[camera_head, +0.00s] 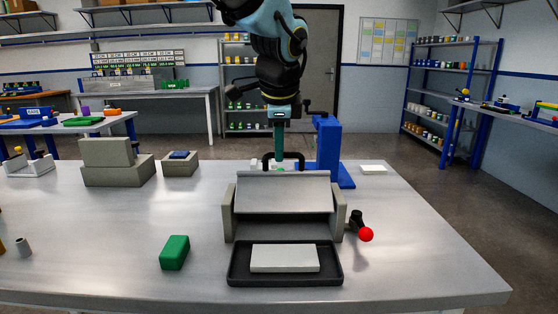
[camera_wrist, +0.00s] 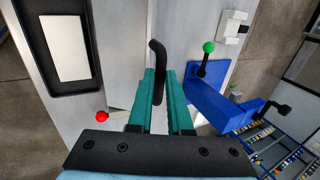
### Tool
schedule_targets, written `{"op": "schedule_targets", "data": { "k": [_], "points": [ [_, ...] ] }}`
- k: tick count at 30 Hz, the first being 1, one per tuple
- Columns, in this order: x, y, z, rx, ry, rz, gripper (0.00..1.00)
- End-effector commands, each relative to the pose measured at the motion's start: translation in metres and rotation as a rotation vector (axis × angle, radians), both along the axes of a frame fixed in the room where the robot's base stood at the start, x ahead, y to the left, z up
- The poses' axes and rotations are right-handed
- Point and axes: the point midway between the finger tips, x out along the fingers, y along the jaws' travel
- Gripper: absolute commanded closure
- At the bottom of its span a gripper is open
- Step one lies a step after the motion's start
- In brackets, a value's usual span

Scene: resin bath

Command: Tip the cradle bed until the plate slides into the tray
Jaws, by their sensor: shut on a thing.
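The cradle (camera_head: 229,222) stands near the middle of the metal table, with two grey side walls. Its grey bed (camera_head: 283,190) is tilted, rear edge high and sloping down toward the front. The white plate (camera_head: 285,258) lies flat in the black tray (camera_head: 234,276) in front of the cradle; plate (camera_wrist: 64,48) and tray (camera_wrist: 95,84) also show in the wrist view. My gripper (camera_head: 280,160) is behind the bed, shut on the black handle (camera_head: 301,157) at its rear edge. In the wrist view, the green fingers (camera_wrist: 160,85) close around this handle (camera_wrist: 155,47).
A red-knobbed lever (camera_head: 365,234) sticks out right of the cradle. A green block (camera_head: 174,252) lies left of the tray. A blue stand (camera_head: 329,150) is close behind my gripper, with a white block (camera_head: 374,170) to its right. Grey blocks (camera_head: 118,172) stand at left.

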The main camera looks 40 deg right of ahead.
Motion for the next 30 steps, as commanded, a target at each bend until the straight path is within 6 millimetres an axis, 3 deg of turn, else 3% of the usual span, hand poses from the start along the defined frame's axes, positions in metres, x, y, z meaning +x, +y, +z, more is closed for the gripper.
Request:
{"op": "schedule_targets", "data": {
  "k": [15,30],
  "points": [
    [-0.017,0.013,0.006,-0.035,-0.044,-0.001,1.00],
    [-0.020,0.017,0.003,-0.026,-0.038,0.000,1.00]
  ]
}}
